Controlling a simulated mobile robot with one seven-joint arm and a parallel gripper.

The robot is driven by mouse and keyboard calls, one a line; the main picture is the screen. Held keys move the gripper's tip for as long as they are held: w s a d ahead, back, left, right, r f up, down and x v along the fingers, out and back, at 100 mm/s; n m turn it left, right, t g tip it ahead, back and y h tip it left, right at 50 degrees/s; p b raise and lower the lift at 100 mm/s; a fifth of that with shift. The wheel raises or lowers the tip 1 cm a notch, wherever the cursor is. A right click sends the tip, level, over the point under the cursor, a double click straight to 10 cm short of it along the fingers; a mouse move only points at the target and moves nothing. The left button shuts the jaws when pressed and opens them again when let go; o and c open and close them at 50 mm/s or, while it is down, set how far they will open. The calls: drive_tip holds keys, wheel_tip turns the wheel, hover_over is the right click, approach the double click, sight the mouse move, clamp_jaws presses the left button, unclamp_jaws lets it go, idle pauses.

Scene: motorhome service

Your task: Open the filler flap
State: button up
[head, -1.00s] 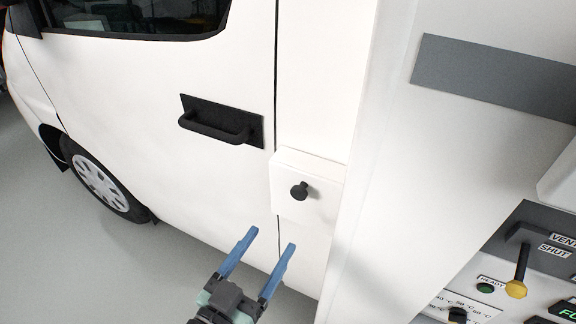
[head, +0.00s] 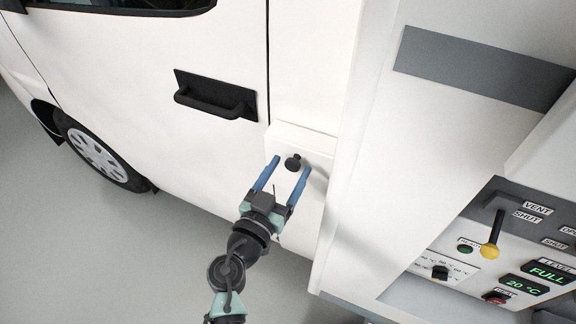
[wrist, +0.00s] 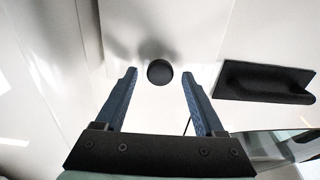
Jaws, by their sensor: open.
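The filler flap (head: 314,145) is a white square panel on the side of the motorhome, right of the door seam, and it looks closed. Its round black knob (head: 293,163) stands out from its face. My gripper (head: 289,164) is open, with its blue fingertips on either side of the knob in the head view. In the wrist view the knob (wrist: 160,72) lies centred just beyond and between the two open fingers (wrist: 158,80). I cannot tell whether a finger touches it. The flap (wrist: 150,40) fills the background there.
A black door handle (head: 215,97) is left of the flap and also shows at the right in the wrist view (wrist: 264,82). Grey floor at lower left is clear.

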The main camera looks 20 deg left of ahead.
drive_tip(key=shift+w, duration=0.15)
drive_tip(key=shift+c, duration=0.3)
clamp_jaws()
idle(1.1)
